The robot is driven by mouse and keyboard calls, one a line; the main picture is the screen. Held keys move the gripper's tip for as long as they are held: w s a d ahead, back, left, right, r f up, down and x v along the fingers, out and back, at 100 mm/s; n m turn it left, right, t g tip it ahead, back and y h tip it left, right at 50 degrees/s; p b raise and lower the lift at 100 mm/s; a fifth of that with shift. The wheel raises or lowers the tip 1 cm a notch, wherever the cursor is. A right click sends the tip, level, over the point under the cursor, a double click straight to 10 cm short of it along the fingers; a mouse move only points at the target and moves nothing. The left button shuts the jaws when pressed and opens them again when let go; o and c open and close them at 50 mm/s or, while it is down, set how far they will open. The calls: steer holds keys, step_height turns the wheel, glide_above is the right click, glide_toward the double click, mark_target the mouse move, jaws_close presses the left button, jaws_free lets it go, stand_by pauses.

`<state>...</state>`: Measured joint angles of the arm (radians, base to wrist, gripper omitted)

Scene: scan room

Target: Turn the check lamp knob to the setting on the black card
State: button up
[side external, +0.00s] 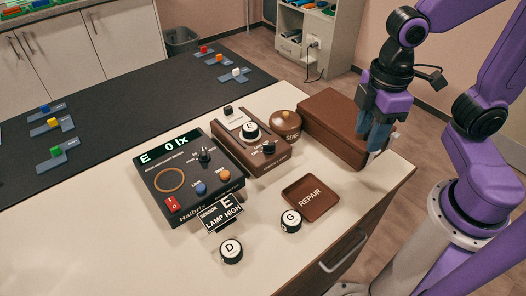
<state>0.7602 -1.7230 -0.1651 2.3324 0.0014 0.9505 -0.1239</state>
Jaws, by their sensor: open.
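The black card (222,212) stands in front of the black meter and reads "SENSOR E, LAMP HIGH". A brown lamp unit (236,152) stands right of the meter, with a black knob (269,148) near its front right end. The knob's setting is too small to read. A round sensor marked E (250,131) sits on this unit. The black meter (183,178) shows "E 0 lx" and has its own black knob (205,156). My gripper (376,146) is open, pointing down at the right, by the brown box and well apart from the lamp knob. Its fingertips are partly unclear.
A brown box (335,122) and a round brown "SPARE" container (285,124) stand behind and right of the lamp unit. A brown "REPAIR" tray (310,198) lies in front. Loose sensors D (231,250) and G (291,221) are near the front. The right front tabletop is clear.

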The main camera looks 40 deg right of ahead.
steer(key=w+a, duration=0.2)
steer(key=w, duration=0.5)
steer(key=w+a, duration=0.3)
steer(key=w, duration=0.4)
glide_toward(272, 144)
step_height(272, 144, down, 8)
steer(key=shift+w+a+f, duration=0.1)
steer(key=shift+w+f, duration=0.1)
steer(key=shift+f, duration=0.05)
jaws_close()
